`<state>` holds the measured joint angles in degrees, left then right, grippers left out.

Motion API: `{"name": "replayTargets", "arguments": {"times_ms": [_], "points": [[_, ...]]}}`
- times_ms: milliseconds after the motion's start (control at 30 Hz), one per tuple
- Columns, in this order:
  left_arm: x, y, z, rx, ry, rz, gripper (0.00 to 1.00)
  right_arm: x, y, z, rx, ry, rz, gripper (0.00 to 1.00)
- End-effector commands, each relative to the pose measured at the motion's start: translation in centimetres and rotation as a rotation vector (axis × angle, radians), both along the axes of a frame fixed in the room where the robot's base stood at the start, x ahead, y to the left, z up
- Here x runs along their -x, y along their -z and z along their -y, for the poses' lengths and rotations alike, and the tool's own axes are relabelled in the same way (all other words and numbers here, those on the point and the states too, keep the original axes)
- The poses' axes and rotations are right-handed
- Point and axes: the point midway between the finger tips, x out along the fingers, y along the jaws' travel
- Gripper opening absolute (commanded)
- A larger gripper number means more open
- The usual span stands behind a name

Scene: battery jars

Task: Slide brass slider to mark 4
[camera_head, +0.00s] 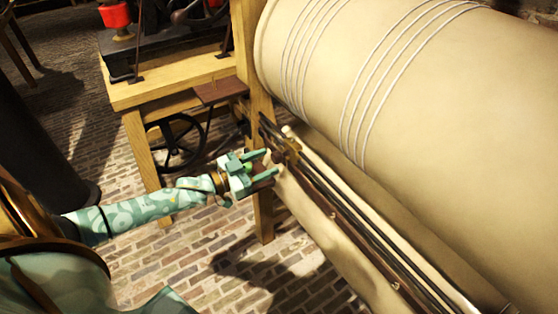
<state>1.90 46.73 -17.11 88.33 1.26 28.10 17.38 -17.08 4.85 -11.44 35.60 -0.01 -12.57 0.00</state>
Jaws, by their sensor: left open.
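The brass slider (290,145) sits on the dark rail (335,200) near the rail's far left end, below the large drum. My left gripper (271,163) is open, its two fingers pointing right toward the slider from the left side. The fingertips are very close to the slider; I cannot tell whether they touch it. Small bright spots show along the rail, but no numbers can be read, so I cannot tell which is mark 4. My right gripper is not in view.
A large cream drum (450,100) with bands of pale cord fills the upper right. A wooden post (263,210) stands just beyond my gripper. A wooden bench (180,85) with dark machinery and a spoked wheel (176,142) is behind. Brick floor (200,260) lies open below.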

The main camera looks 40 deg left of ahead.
Motion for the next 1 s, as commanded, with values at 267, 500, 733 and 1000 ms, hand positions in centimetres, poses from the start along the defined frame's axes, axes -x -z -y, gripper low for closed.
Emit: {"name": "replayTargets", "arguments": {"times_ms": [267,500,733,1000], "points": [[-3.7,0.1,1.7,0.000,0.000,0.000,0.52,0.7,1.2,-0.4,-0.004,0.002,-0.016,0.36],[-4.1,0.0,1.9,0.000,-0.001,-0.001,0.52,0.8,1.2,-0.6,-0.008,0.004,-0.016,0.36],[-4.1,0.0,1.9,0.000,0.000,-0.001,0.18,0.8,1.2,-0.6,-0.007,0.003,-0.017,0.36],[-3.9,-0.1,2.2,0.001,0.000,0.000,0.00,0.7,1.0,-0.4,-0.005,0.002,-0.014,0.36]]}}
